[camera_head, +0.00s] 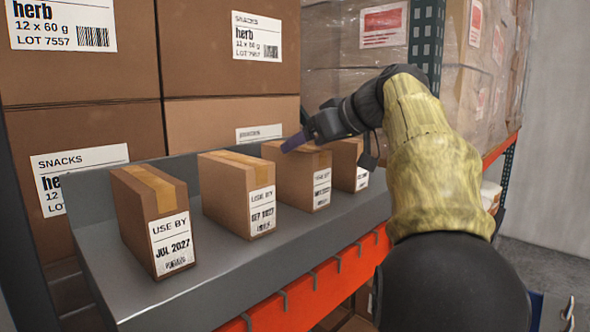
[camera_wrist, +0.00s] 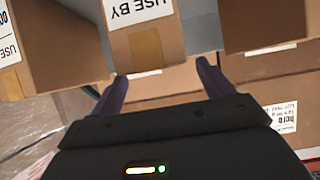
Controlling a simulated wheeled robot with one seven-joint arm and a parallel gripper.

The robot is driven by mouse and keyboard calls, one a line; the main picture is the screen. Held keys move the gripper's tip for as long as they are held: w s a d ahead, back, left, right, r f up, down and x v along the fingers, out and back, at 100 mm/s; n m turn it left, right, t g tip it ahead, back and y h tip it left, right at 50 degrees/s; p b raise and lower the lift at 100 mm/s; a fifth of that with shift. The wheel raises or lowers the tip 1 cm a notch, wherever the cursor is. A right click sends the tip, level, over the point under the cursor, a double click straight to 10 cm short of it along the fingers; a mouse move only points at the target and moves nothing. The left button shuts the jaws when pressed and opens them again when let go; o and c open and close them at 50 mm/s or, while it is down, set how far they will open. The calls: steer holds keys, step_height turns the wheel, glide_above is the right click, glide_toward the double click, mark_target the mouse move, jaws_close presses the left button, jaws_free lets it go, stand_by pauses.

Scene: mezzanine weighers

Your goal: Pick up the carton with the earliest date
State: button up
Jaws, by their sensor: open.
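Several brown cartons with white "USE BY" labels stand in a row on a grey shelf tray (camera_head: 215,285). The nearest carton (camera_head: 145,215) at left reads JUL 2027. The second carton (camera_head: 222,195) seems to read SEP 2027. The dates on the third carton (camera_head: 290,182) and the far carton (camera_head: 345,160) are too small to read. My gripper (camera_head: 292,143) is open above the third carton's top. In the wrist view, my gripper (camera_wrist: 163,72) has its fingers apart, with a carton (camera_wrist: 147,47) bearing a "USE BY" label between and beyond them; contact cannot be told.
Large "SNACKS herb" boxes (camera_head: 80,80) are stacked behind the tray. Wrapped boxes (camera_head: 350,75) stand behind a dark green upright (camera_head: 427,45). An orange beam (camera_head: 325,290) runs along the shelf front. Neighbouring cartons (camera_wrist: 262,24) stand either side of the fingers.

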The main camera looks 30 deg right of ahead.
steer(key=shift+r+p+x, duration=0.2)
steer(key=shift+p+x, duration=0.4)
steer(key=shift+x, duration=1.25)
steer(key=shift+s+d, duration=0.1)
steer(key=shift+d, duration=0.1)
steer(key=shift+a, duration=0.2)
steer(key=shift+c, duration=0.7)
steer(key=c, duration=1.1)
steer(key=shift+d+r, duration=0.1)
steer(key=c, duration=0.5)
